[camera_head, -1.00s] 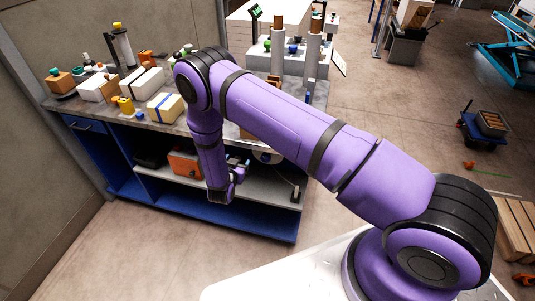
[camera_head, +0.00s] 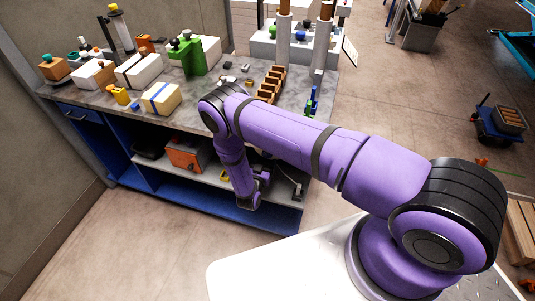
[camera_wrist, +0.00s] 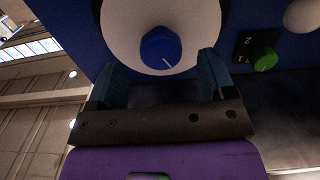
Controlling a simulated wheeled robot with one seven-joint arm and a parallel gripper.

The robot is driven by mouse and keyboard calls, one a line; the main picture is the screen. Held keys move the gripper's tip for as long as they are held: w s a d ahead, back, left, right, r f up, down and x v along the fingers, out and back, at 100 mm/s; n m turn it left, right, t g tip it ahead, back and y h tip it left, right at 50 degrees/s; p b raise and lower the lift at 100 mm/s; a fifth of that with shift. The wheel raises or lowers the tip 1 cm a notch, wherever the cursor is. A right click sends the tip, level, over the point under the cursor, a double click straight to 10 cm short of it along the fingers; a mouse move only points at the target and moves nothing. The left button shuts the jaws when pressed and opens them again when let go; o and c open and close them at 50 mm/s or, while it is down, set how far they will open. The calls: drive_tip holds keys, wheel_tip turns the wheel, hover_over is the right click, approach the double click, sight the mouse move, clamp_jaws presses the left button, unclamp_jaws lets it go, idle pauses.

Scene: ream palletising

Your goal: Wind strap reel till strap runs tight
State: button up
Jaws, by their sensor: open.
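In the wrist view a pale round disc with a blue knob (camera_wrist: 160,47) at its centre sits on a dark blue panel; the knob bears a white line. I cannot tell whether this is the strap reel. My gripper (camera_wrist: 160,68) is open, with one finger on each side of the disc's lower part; whether they touch it is unclear. In the head view my wrist hangs at the front of the workbench (camera_head: 85,96), and my fingers cannot be made out. A cream pack with a blue strap (camera_head: 162,98) lies on the bench top.
In the wrist view a green button (camera_wrist: 264,59) on a black plate lies right of the disc. The bench top carries a green double-knobbed object (camera_head: 187,55), a wooden rack (camera_head: 270,85) and boxes. An orange box (camera_head: 185,155) stands on the shelf. Floor in front is clear.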

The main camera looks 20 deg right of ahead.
drive_tip(key=shift+x, duration=2.45)
drive_tip(key=c, duration=1.3)
